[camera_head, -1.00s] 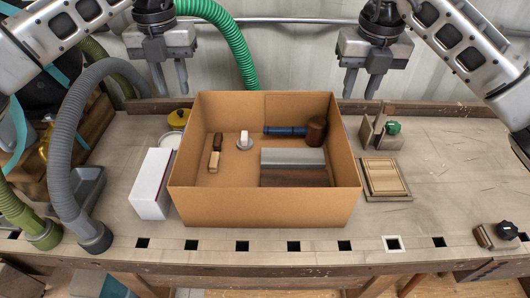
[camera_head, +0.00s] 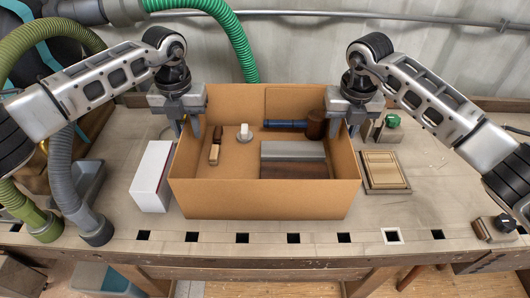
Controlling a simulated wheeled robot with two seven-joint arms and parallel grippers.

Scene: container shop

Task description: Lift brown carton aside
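The brown carton (camera_head: 265,198) is an open-topped box in the middle of the workbench. Inside it I see a blue-handled mallet (camera_head: 290,124), a grey-and-brown block (camera_head: 293,160), a small wooden brush-like piece (camera_head: 215,150) and a white-topped round piece (camera_head: 244,132). My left gripper (camera_head: 188,131) is at the carton's left wall near the back, and my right gripper (camera_head: 343,129) is at its right wall near the back. The fingers of each are apart, and they appear to straddle the wall rims. I cannot tell whether they touch the cardboard.
A white box (camera_head: 152,177) stands close to the carton's left side. A wooden framed tray (camera_head: 385,172) and a green-knobbed tool (camera_head: 392,121) lie to the right. A dark-knobbed piece (camera_head: 506,228) sits at the front right.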

